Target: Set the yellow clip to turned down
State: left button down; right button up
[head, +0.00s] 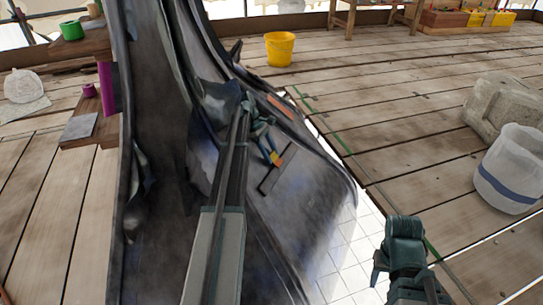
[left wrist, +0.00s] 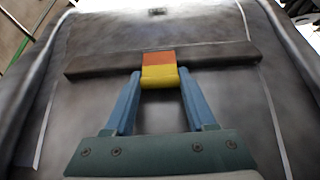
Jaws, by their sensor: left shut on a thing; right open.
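The yellow clip (left wrist: 160,72) is a small block, orange on its far part and yellow on its near part. It sits at the middle of a dark bar (left wrist: 95,65) on the grey spire surface, its orange part over the bar. My left gripper (left wrist: 158,84) is shut on the clip, with a blue finger at each side of the yellow part. In the head view the clip (head: 277,158) shows at the tips of my left gripper (head: 273,157), beside the dark bar (head: 270,182). The fingers of my right gripper do not show; only part of my right arm is at the lower right.
The dark spire body (head: 300,215) slopes down under my left arm. A yellow bucket (head: 279,48) stands behind it. A pale stone block (head: 503,105) and a white bucket with a blue band (head: 510,168) stand at the right. Plank flooring between is mostly clear.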

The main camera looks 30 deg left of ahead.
pick_arm(q)
jog(key=c, duration=1.6)
grip_release()
jog(key=shift+c, duration=1.1)
grip_release()
jog(key=p+v, duration=1.2)
jog(key=v, duration=0.2)
jog(key=shift+f, duration=0.1)
jog(key=shift+d, duration=0.1)
